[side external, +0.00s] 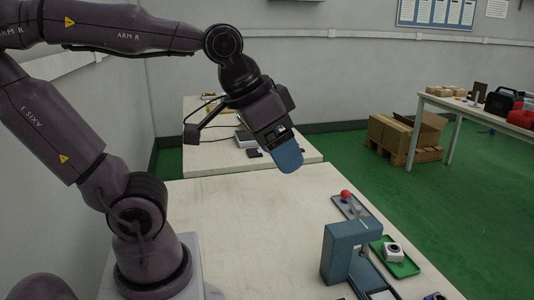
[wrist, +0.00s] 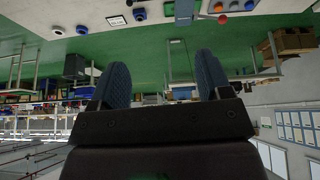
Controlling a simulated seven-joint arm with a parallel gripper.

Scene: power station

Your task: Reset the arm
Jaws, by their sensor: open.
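My arm is raised above the pale table (side external: 235,225) in the side external view. My gripper (side external: 288,156) is high over the table's far part, with its blue finger pads pointing down and to the right. In the wrist view my gripper (wrist: 163,85) shows two blue fingers set well apart, with nothing between them. It is open and empty, and touches nothing.
A blue-grey bracket-shaped device (side external: 345,240) stands at the table's right side. Near it are a grey tray (side external: 345,205) with a red ball (side external: 346,195) and a green tray (side external: 404,266) with a white part (side external: 393,250). The table's middle and left are clear.

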